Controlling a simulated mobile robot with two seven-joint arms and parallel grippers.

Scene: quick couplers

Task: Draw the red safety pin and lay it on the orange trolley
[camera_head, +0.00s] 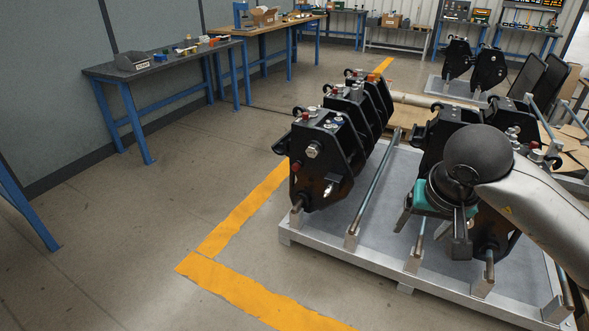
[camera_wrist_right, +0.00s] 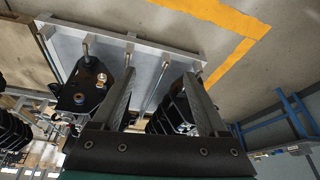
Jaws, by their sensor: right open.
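My right gripper (camera_head: 433,228) is open and empty, above the right part of the grey pallet (camera_head: 385,258). Its two fingers stand apart in the right wrist view (camera_wrist_right: 160,76), with nothing between them but the pallet behind. A black quick coupler (camera_head: 330,150) stands on the pallet's left side, apart from the gripper. It carries a small red part on its top (camera_head: 305,115) and a red part on its front face (camera_head: 296,166). I cannot tell whether either is the safety pin. The orange trolley and my left gripper are not in view.
More black couplers (camera_head: 440,130) stand behind and beside my right arm. Metal bars (camera_head: 378,180) cross the pallet between the rows. Yellow floor tape (camera_head: 240,287) runs around it. Workbenches (camera_head: 160,67) line the left wall. The floor at the left is clear.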

